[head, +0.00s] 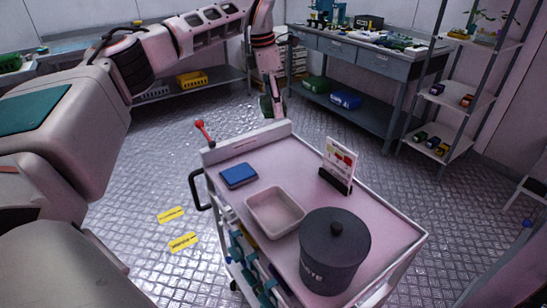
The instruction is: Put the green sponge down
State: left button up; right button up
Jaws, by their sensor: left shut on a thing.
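My left gripper (272,103) hangs down at the upper middle of the head view, beyond the far edge of the cart (245,150). It is shut on a small dark green thing (265,106), which looks like the green sponge seen edge-on; the fingers partly hide it. It appears above the floor, apart from the cart top. A blue sponge-like block (238,176) lies on the cart's far left part. My right gripper is not in view.
The cart top also bears an empty beige tray (252,206), a dark lidded bin (334,255) and a sign in a black stand (340,165). A red-knobbed lever (203,131) rises at its left corner. A workbench (375,62) and shelf rack (458,97) stand behind.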

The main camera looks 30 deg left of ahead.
pick_arm(q)
jog(key=b, duration=0.2)
send_over(275, 163)
jog(key=f, duration=1.5)
jog(key=shift+s+a+f, duration=0.1)
jog(key=shift+s, duration=0.15)
jog(key=shift+f, duration=0.35)
notch_tip(275, 163, down, 4)
jog(key=shift+f, duration=0.1)
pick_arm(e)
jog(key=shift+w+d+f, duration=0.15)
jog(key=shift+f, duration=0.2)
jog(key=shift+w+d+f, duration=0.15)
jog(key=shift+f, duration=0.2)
pick_arm(q)
jog(key=o, duration=1.5)
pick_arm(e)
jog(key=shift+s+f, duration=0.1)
